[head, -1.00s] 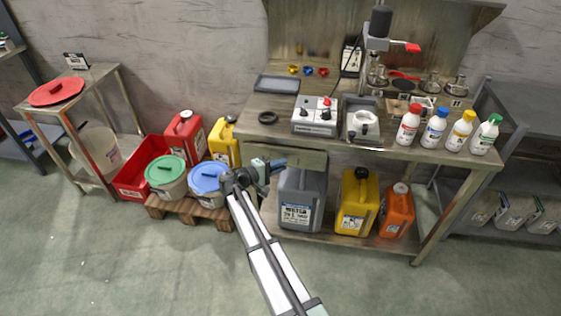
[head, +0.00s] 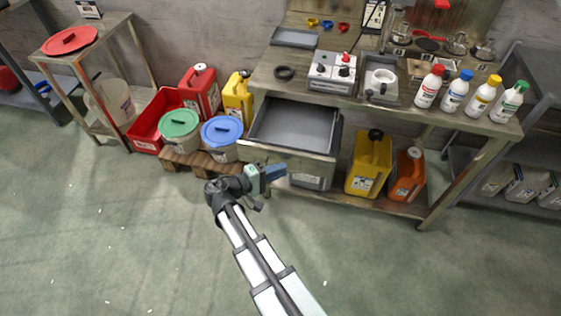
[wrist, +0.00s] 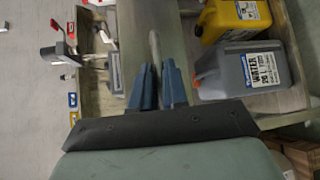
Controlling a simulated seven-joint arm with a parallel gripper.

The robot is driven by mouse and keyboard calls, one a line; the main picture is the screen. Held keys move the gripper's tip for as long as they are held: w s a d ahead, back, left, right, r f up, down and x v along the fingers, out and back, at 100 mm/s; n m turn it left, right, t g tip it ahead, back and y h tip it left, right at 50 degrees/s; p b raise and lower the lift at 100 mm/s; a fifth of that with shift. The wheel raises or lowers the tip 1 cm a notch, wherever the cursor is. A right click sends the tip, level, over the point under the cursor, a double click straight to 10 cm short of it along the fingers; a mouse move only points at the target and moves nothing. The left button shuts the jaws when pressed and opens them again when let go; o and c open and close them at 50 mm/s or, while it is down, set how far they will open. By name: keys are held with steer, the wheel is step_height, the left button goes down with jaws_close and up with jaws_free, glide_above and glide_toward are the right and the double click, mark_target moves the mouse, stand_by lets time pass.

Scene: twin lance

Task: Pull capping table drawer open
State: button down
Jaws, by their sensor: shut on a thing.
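The capping table (head: 262,82) stands against the wall. Its drawer (head: 292,128) is pulled out under the left part of the worktop, and its grey inside looks empty. My gripper (head: 284,171) is at the drawer's front. In the wrist view, the blue fingers (wrist: 159,88) are close together around a thin pale bar, the drawer handle (wrist: 155,48). The drawer front (wrist: 178,40) runs behind the handle. The handle is hidden by the fingers in the head view.
A grey water canister (head: 311,181) stands below the drawer, with yellow (head: 369,165) and orange (head: 407,176) canisters to its right. Blue-lidded (head: 222,137) and green-lidded (head: 180,130) buckets stand on a pallet at left. The floor in front is open.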

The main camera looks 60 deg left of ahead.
steer(key=shift+s, duration=0.1)
steer(key=c, duration=1.2)
jaws_free()
steer(key=s+r, duration=0.2)
steer(key=s, duration=1.1)
steer(key=shift+s, duration=0.3)
